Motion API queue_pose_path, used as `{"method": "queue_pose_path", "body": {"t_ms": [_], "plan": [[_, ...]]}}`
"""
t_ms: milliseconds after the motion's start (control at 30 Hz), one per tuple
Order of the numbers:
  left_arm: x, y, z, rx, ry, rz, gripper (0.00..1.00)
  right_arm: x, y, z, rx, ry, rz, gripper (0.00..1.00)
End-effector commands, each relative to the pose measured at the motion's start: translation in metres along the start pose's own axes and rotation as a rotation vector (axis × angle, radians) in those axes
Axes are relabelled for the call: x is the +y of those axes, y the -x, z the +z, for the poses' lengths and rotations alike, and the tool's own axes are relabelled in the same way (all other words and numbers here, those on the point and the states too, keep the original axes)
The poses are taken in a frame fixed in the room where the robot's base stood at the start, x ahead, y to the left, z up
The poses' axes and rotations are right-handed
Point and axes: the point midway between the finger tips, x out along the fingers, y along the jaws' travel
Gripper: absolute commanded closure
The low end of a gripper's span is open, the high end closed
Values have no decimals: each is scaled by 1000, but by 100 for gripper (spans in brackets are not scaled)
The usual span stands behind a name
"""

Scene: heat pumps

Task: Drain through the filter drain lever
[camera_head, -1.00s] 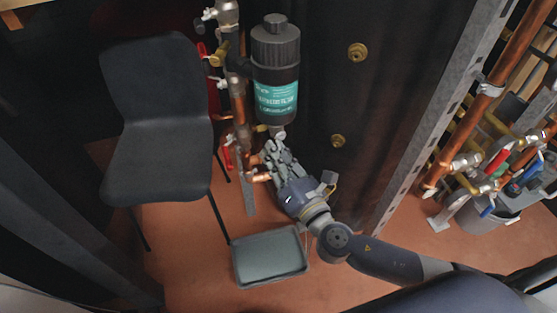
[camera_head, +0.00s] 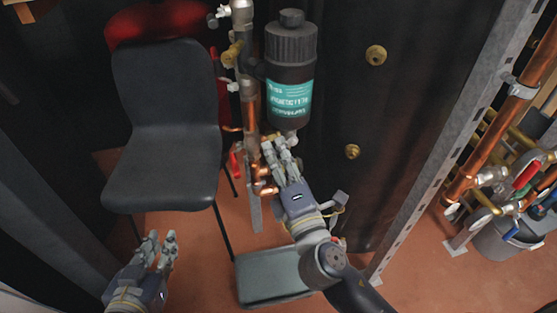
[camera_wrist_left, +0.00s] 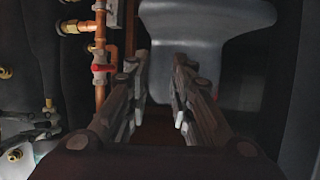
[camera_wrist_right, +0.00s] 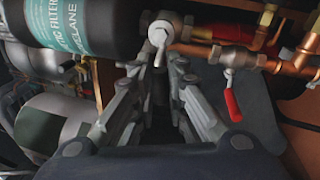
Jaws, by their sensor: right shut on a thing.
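The black filter canister (camera_head: 291,50) with a teal label hangs on the pipework; it also shows in the right wrist view (camera_wrist_right: 85,25). Under it is the drain valve with a pale drain lever (camera_wrist_right: 160,48). My right gripper (camera_head: 279,143) is just below the canister, its fingers closed in at the lever, which lies at the fingertips in the right wrist view (camera_wrist_right: 163,72). The fingers partly hide the contact. My left gripper (camera_head: 163,245) is at lower left, empty, fingers apart, also seen in the left wrist view (camera_wrist_left: 160,85).
A dark chair (camera_head: 165,120) stands left of the pipes. A grey tray (camera_head: 270,277) is on the floor below my right gripper. A red-handled valve (camera_wrist_right: 231,97) sits beside the filter. A metal post (camera_head: 440,140) and more pipework stand at right.

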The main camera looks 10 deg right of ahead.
Motion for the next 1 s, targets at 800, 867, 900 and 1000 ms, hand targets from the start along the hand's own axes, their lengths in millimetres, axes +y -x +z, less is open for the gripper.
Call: {"method": "queue_pose_path", "body": {"t_ms": [800, 867, 900, 1000], "plan": [[4, -2, -33, 157, 0, 8, 78, 9, -2, 2, -40, -187, 6, 100], [4, -2, -33, 157, 0, 8, 78, 9, -2, 2, -40, -187, 6, 100], [4, -2, -33, 157, 0, 8, 78, 9, -2, 2, -40, -187, 6, 100], [4, -2, -33, 156, 0, 8, 78, 9, -2, 2, -40, -187, 6, 69]]}}
